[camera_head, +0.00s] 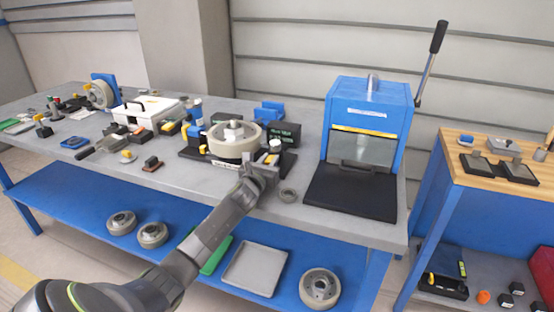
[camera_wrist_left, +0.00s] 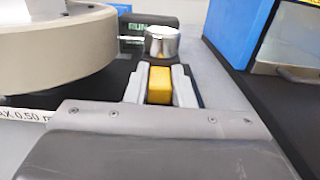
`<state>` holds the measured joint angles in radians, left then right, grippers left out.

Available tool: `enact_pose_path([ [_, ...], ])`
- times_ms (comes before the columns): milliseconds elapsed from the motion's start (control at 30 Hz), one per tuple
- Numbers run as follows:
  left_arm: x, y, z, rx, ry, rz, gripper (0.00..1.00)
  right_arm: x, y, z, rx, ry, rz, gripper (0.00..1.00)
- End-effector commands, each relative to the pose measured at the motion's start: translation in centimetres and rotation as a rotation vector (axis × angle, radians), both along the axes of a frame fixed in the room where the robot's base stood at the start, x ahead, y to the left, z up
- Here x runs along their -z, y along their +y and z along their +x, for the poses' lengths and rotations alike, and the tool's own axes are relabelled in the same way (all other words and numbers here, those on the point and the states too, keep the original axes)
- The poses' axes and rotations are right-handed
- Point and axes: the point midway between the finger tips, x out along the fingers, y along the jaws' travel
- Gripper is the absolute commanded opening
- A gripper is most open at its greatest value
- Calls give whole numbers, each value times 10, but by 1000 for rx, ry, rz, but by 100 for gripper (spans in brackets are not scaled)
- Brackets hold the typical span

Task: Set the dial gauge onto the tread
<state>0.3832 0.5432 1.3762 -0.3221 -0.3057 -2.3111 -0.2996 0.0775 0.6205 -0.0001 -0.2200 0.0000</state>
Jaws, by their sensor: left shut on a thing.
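The dial gauge (camera_wrist_left: 162,43) appears as a silver round head with a yellow block body in the left wrist view. My left gripper (camera_wrist_left: 160,88) is shut on the yellow body, one finger on each side. The gauge also shows in the head view (camera_head: 275,146), at the right side of a pale wheel. The wheel's tread (camera_head: 232,150) is its thick outer band; it also shows in the left wrist view (camera_wrist_left: 60,55). A narrow gap shows between gauge and tread there. The gauge's lower part is hidden by my gripper. My right gripper is not in view.
A dark display box (camera_head: 284,134) stands just behind the gauge. A blue press (camera_head: 368,110) with a black base plate stands to the right. Tools and parts crowd the bench's left side.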

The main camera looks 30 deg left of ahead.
Motion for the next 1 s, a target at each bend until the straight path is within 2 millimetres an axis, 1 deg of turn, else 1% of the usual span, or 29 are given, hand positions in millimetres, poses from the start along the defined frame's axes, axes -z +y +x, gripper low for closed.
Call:
enact_pose_path([
  [33,-2,4,-1,-1,2,3,0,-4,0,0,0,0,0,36],
  [267,0,5,-1,-2,2,3,0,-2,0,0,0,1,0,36],
  [300,0,5,-1,-2,2,3,24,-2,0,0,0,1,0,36],
  [433,0,4,-1,-2,1,2,41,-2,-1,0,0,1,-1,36],
  [467,0,4,-1,-2,1,2,44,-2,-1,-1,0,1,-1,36],
  [767,0,3,-2,0,0,1,44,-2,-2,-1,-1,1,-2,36],
  [867,1,3,-7,-1,2,1,44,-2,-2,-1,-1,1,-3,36],
  [1000,0,-1,-22,0,1,2,44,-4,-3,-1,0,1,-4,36],
])
